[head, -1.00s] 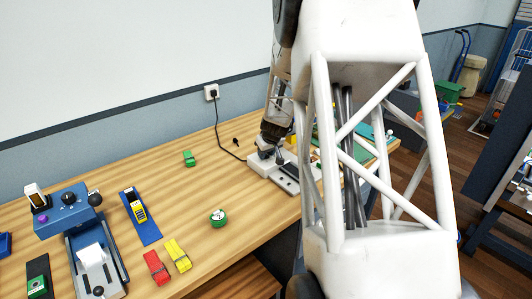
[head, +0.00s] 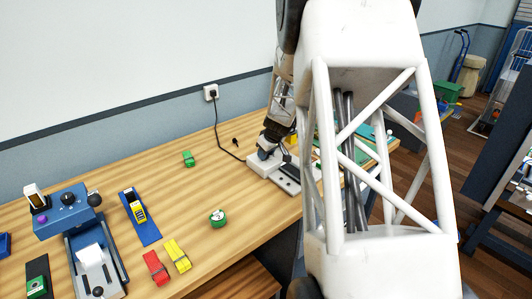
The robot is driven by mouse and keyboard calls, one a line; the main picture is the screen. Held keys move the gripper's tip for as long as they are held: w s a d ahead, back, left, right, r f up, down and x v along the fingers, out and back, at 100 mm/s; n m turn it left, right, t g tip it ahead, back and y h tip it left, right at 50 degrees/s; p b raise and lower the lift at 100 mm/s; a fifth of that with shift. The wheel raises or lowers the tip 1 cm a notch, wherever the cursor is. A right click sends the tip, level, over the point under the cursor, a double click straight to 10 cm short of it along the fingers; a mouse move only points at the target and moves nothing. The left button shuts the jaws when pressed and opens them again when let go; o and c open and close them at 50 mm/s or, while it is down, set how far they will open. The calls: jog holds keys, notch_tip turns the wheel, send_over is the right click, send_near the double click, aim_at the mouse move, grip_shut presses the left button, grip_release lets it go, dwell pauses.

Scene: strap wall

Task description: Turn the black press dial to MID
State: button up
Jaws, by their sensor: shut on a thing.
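My gripper (head: 266,153) reaches down onto the left end of a low grey-white press unit (head: 259,167) at the back right of the bench. It is shut on a small part on top of this unit, where the black press dial appears to be. The fingers and wrist cover that part, so its pointer and the MID mark cannot be read. The unit has a dark strip along its top, and its right end is partly behind my arm.
A blue machine (head: 62,222) with a black knob stands at the left. A black cable (head: 222,140) runs from a wall socket (head: 210,92). The bench centre is mostly clear.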

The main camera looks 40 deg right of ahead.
jog(key=o, duration=0.9)
jog(key=shift+m, duration=0.5)
jog(key=shift+a+m+h, duration=0.15)
jog(key=shift+m+h, duration=0.55)
jog(key=shift+m, duration=0.7)
jog(key=shift+m+h, duration=0.3)
jog(key=shift+m, duration=0.4)
jog(key=shift+w+a+m+g+h, duration=0.1)
jog(key=shift+m+g+h, duration=0.2)
jog(key=shift+m, duration=0.75)
jog(key=shift+m+g+h, duration=0.3)
jog(key=shift+m, duration=0.75)
jog(key=shift+m+g+h, duration=0.3)
jog(key=shift+m+h, duration=0.2)
jog(key=shift+m, duration=0.8)
